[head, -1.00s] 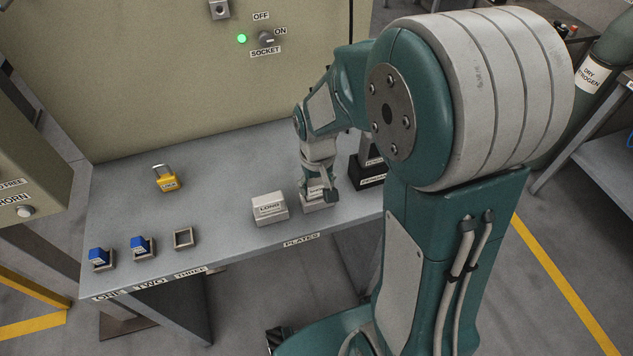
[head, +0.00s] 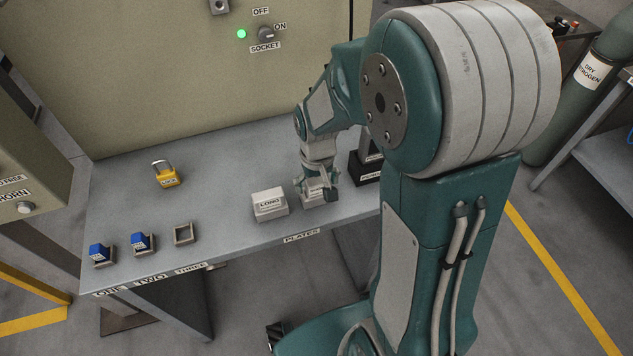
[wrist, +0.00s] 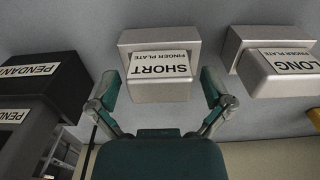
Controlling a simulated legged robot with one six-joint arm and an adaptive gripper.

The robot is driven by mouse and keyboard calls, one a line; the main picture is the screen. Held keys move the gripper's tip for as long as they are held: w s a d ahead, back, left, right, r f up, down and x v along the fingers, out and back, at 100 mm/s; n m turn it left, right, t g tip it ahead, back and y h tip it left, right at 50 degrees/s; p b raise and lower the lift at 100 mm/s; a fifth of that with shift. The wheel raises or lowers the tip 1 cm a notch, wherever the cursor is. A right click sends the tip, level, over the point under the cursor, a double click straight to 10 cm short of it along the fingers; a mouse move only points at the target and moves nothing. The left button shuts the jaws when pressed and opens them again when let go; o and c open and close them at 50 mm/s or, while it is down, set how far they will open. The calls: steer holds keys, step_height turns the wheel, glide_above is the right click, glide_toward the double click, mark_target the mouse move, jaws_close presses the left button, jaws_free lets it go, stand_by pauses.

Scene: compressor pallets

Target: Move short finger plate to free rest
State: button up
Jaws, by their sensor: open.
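The short finger plate (wrist: 158,68) is a pale block with a "SHORT FINGER PLATE" label. In the wrist view it lies between the two spread fingers of my gripper (wrist: 160,88), with a gap on each side. In the head view my gripper (head: 319,186) points down over the short plate (head: 312,200) and hides most of it. The long finger plate (head: 269,206) stands just to its left, and also shows at the right of the wrist view (wrist: 278,68). An empty square frame (head: 184,235) stands behind the "THREE" label; blue items (head: 100,253) occupy the "ONE" and "TWO" spots.
A black pendant holder (wrist: 38,85) stands close on the short plate's other side, also seen in the head view (head: 363,168). A yellow padlock (head: 166,176) lies farther back on the bench (head: 222,185). The bench between padlock and plates is clear.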

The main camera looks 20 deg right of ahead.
mark_target(316, 181)
step_height(316, 181, up, 12)
stand_by(0.5)
stand_by(0.4)
steer(key=s+r+t, duration=0.2)
steer(key=s+r, duration=0.1)
steer(key=s, duration=0.4)
steer(key=s+r+t, duration=0.3)
steer(key=s+r, duration=0.1)
steer(key=s, duration=0.3)
steer(key=shift+r+t, duration=0.25)
steer(key=shift+t, duration=0.05)
stand_by(0.5)
